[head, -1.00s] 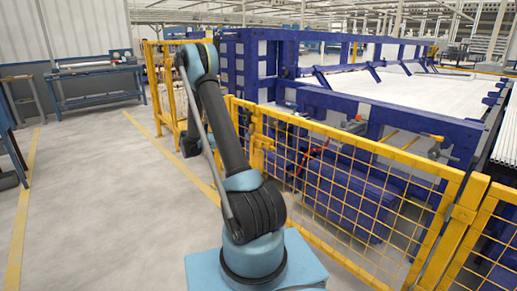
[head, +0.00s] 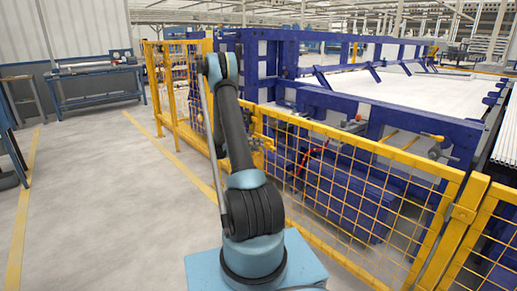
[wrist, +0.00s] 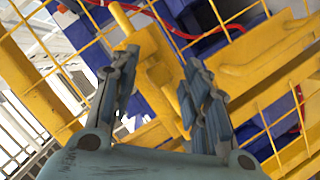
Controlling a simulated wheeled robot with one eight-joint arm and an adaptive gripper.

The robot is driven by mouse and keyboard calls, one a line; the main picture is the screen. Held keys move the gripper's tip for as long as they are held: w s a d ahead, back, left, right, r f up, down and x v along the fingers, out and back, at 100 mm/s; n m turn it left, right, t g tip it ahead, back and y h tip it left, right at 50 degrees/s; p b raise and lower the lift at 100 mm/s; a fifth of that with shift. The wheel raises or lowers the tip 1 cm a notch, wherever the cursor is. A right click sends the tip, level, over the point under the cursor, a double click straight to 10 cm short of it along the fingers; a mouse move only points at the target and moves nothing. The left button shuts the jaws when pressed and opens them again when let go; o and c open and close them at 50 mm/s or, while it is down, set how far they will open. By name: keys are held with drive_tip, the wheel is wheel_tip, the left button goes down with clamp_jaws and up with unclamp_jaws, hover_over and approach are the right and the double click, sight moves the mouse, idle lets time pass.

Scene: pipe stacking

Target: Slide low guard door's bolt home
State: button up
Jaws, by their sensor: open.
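The low guard door (head: 345,135) is a yellow frame with wire mesh, and it looks closed in line with the fence. Yellow latch hardware (head: 264,142) sits at its left end, just right of my arm. In the wrist view, yellow bolt hardware (wrist: 150,62) lies beyond my gripper (wrist: 157,75), against tilted yellow bars and mesh. My gripper is open, with one finger on each side of part of this hardware. I cannot tell whether they touch. In the head view my gripper is hidden behind my arm. How far the bolt is in cannot be told.
A blue machine frame (head: 290,92) with white pipes stands behind the fence. A taller yellow fence section (head: 160,85) stands at the back left. A blue workbench (head: 98,85) is at the far left wall.

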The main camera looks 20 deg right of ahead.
drive_tip(key=shift+x, duration=1.05)
clamp_jaws()
drive_tip(key=w+a, duration=0.2)
drive_tip(key=w, duration=0.3)
drive_tip(key=shift+w, duration=0.4)
drive_tip(key=shift+r, duration=0.1)
unclamp_jaws()
drive_tip(key=shift+a, duration=0.15)
drive_tip(key=v, duration=1.1)
drive_tip(key=shift+a, duration=0.4)
drive_tip(key=shift+s+r, duration=0.1)
